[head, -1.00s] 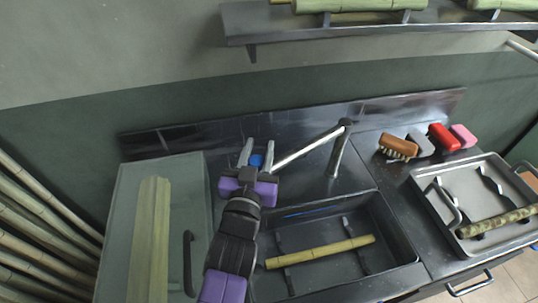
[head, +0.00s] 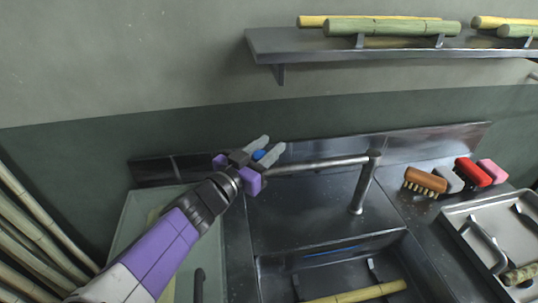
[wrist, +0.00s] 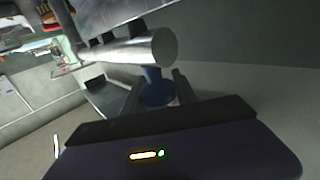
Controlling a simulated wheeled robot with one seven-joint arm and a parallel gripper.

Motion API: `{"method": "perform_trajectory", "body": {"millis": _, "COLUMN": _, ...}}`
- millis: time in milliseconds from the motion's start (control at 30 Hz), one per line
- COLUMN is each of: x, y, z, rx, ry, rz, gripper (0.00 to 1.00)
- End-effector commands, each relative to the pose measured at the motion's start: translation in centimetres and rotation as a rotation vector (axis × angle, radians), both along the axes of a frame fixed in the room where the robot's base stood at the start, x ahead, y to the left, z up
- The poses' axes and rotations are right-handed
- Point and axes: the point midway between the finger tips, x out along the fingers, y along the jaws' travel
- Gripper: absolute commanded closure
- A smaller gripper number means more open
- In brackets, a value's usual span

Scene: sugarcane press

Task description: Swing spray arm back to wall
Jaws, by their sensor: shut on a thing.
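The spray arm (head: 318,164) is a grey metal tube that runs left from the top of an upright post (head: 364,188) behind the sink. It lies roughly along the back wall. Its left end is at my gripper (head: 268,150), which is shut on the blue nozzle (head: 258,155) below that end. In the wrist view the round end of the tube (wrist: 163,46) shows above the blue nozzle (wrist: 156,92), which sits between my two fingers. My gripper hides part of the tube's end in the head view.
A sink (head: 335,265) with a yellow cane (head: 362,293) lies below. A brush (head: 425,181) and several coloured blocks stand right of the post. A wall shelf (head: 390,45) with canes is above. A low metal backsplash (head: 420,142) runs behind.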

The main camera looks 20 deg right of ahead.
Motion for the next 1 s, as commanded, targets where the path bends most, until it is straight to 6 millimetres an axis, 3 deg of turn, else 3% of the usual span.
{"method": "perform_trajectory", "body": {"millis": 400, "x": 0.4, "y": 0.0, "z": -0.5, "rx": 0.009, "ry": 0.005, "rz": 0.002, "gripper": 1.00}}
{"method": "perform_trajectory", "body": {"millis": 433, "x": 0.4, "y": 0.0, "z": -0.5, "rx": 0.009, "ry": 0.005, "rz": 0.002, "gripper": 0.65}}
{"method": "perform_trajectory", "body": {"millis": 533, "x": 0.4, "y": 0.0, "z": -0.4, "rx": 0.008, "ry": 0.004, "rz": 0.002, "gripper": 0.45}}
{"method": "perform_trajectory", "body": {"millis": 867, "x": 0.2, "y": 0.1, "z": -0.2, "rx": 0.005, "ry": 0.002, "rz": -0.001, "gripper": 0.45}}
{"method": "perform_trajectory", "body": {"millis": 1000, "x": -0.4, "y": 1.2, "z": -0.3, "rx": 0.006, "ry": 0.000, "rz": 0.001, "gripper": 0.45}}
